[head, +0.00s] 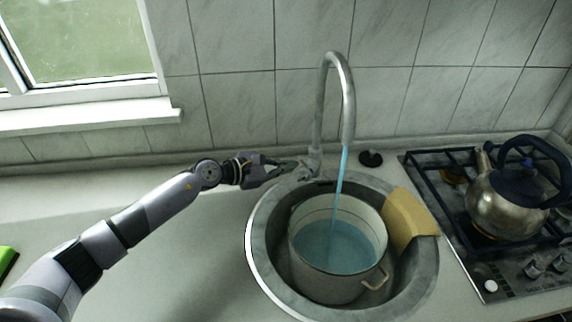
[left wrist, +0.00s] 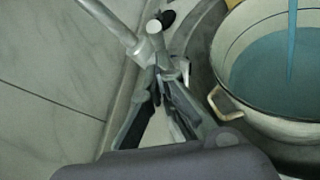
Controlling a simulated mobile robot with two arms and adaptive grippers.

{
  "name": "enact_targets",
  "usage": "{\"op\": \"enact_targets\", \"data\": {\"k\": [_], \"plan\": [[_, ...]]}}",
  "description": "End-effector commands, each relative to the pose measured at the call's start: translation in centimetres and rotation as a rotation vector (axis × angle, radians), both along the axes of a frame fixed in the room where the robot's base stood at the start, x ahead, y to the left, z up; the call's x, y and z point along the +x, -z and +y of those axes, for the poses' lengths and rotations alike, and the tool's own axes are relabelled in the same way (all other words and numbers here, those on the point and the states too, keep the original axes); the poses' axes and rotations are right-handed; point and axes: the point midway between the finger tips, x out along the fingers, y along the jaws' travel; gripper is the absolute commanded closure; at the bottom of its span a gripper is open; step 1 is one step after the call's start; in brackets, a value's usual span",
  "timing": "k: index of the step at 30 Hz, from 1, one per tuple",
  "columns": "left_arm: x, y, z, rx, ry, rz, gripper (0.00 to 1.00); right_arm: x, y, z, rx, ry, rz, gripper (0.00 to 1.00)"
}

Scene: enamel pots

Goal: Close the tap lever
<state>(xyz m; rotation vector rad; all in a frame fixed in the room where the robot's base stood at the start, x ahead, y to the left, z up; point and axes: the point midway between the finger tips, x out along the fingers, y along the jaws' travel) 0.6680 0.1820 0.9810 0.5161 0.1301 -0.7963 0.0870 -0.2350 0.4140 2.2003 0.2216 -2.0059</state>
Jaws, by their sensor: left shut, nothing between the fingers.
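The curved metal tap (head: 348,95) stands at the back of the sink, and a blue stream of water (head: 342,170) runs from its spout into the enamel pot (head: 338,285). The tap body also shows in the left wrist view (left wrist: 155,45). My left gripper (head: 290,167) is shut and empty, its fingertips right beside the tap base from the left. In the left wrist view the fingertips (left wrist: 166,80) overlap the foot of the tap. The lever is small and partly hidden by the fingers; I cannot tell if they touch it. My right gripper is not in view.
The pot stands in the round metal sink (head: 257,235) with bluish water in it. A yellow cloth (head: 408,220) hangs over the sink's right rim. A black stopper (head: 370,158) lies behind. A kettle (head: 500,205) stands on the hob. The left counter is mostly free.

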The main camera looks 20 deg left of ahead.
Motion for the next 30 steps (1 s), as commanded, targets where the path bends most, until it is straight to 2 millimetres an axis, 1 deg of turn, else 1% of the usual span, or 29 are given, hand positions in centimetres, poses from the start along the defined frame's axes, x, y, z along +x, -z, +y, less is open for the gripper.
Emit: {"op": "enact_targets", "data": {"k": [1,3,7,20,26,30], "plan": [[0.1,-0.6,0.0,0.002,0.000,0.009,1.00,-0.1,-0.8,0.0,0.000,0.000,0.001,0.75],[0.2,-0.8,0.0,0.005,0.000,0.026,1.00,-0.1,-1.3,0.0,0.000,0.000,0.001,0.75],[0.3,-0.6,-0.1,0.010,0.000,0.045,1.00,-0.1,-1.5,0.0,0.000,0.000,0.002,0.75],[0.8,-1.3,-0.2,0.023,0.001,0.113,1.00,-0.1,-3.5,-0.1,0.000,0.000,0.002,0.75],[1.4,-2.2,-0.3,0.040,0.001,0.188,1.00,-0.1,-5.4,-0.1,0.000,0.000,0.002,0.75],[2.1,-2.7,-0.5,0.059,0.001,0.275,1.00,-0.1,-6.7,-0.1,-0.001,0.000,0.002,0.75]]}}
